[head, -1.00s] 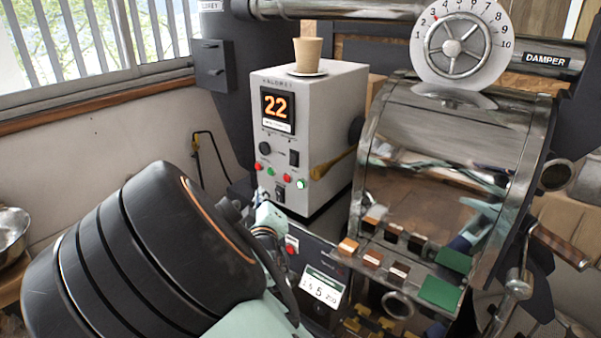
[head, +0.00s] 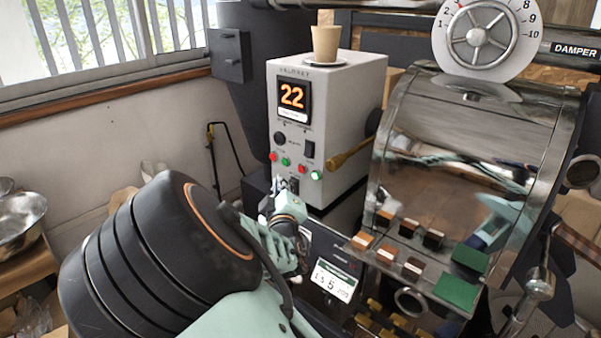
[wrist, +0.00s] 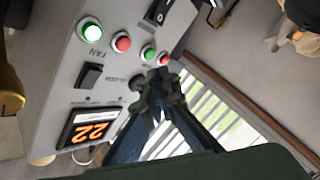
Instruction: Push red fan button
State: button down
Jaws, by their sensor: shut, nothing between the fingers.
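The white control box (head: 335,120) shows an orange 22 display and a row of red and green buttons. The right-hand pair, a red button (head: 302,168) and a lit green one (head: 316,175), is by the FAN label in the wrist view, where that red button (wrist: 121,42) shows clear and uncovered. Another red button (wrist: 163,58) sits at the other end of the row, just beyond my fingertips in the picture. My gripper (wrist: 160,88) is shut and empty, in front of the panel. In the head view its fingertips are small and partly hidden, low at the box's front; contact cannot be told.
A black switch (wrist: 88,76) and a dark knob (head: 279,139) are on the panel. A paper cup (head: 326,43) stands on the box. A brass-coloured handle (head: 350,155) juts out at its right, beside the metal roaster drum (head: 450,130). A small display (head: 332,280) sits below.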

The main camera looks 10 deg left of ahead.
jog(key=shift+w+d+b, duration=0.15)
jog(key=shift+w+d, duration=0.25)
jog(key=shift+w, duration=0.3)
jog(key=shift+w+d+b, duration=0.15)
jog(key=shift+w+d, duration=0.25)
jog(key=shift+w, duration=0.3)
jog(key=shift+w+d+b, duration=0.15)
jog(key=shift+w+d, duration=0.25)
jog(key=shift+w, duration=0.3)
jog(key=shift+w+d, duration=0.25)
jog(key=shift+w, duration=0.1)
jog(key=shift+w+d+b, duration=0.2)
jog(key=shift+w+b, duration=0.15)
jog(key=shift+b, duration=0.1)
dwell(0.5)
jog(key=shift+s+a, duration=0.4)
jog(key=shift+s, duration=0.35)
jog(key=shift+a, duration=0.1)
jog(key=s+a, duration=0.1)
jog(key=s, duration=0.1)
jog(key=s+a, duration=0.1)
jog(key=s, duration=0.1)
jog(key=shift+s+a+p, duration=0.15)
jog(key=shift+a+p, duration=0.05)
jog(key=shift+p, duration=0.1)
